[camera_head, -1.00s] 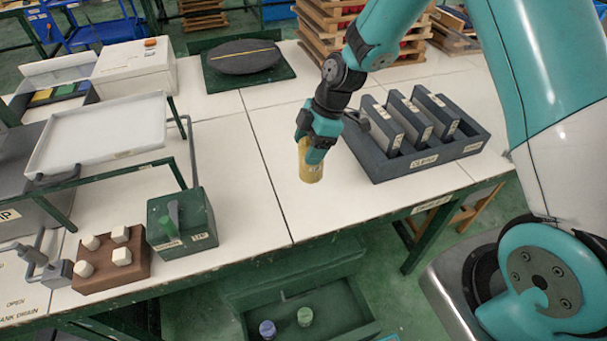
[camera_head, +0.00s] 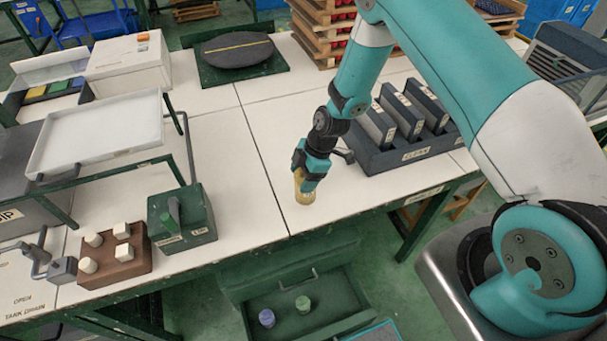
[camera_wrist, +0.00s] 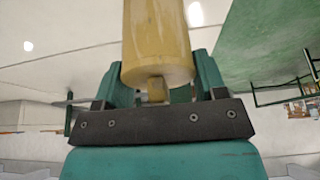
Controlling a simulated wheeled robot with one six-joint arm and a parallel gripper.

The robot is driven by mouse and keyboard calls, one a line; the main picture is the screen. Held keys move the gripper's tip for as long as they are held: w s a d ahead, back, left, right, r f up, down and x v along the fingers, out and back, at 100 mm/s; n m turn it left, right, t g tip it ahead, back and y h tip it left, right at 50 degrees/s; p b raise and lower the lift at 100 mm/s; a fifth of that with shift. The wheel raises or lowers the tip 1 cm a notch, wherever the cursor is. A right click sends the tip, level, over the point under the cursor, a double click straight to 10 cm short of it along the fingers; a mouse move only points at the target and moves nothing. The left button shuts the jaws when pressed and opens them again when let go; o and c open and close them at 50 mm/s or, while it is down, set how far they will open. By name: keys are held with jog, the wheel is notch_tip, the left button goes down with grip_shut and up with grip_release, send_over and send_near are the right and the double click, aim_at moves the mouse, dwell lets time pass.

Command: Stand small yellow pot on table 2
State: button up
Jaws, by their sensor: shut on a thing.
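The small yellow pot (camera_head: 304,192) is in my gripper (camera_head: 308,177), over the white table (camera_head: 250,205) near its front edge. In the head view the pot is upright, and its upper part is hidden by the fingers. I cannot tell whether its base touches the table top. In the wrist view the yellow pot (camera_wrist: 157,45) sits between the teal fingers of my gripper (camera_wrist: 160,85), which are shut on it.
A dark rack (camera_head: 382,161) with upright grey plates stands right of my gripper. A green box (camera_head: 199,232) and a brown block with white pegs (camera_head: 127,268) stand to the left. A dark disc (camera_head: 238,47) lies behind. An open drawer (camera_head: 340,305) below holds blue and green pots.

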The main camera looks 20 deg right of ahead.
jog(key=shift+f, duration=0.1)
jog(key=o, duration=0.7)
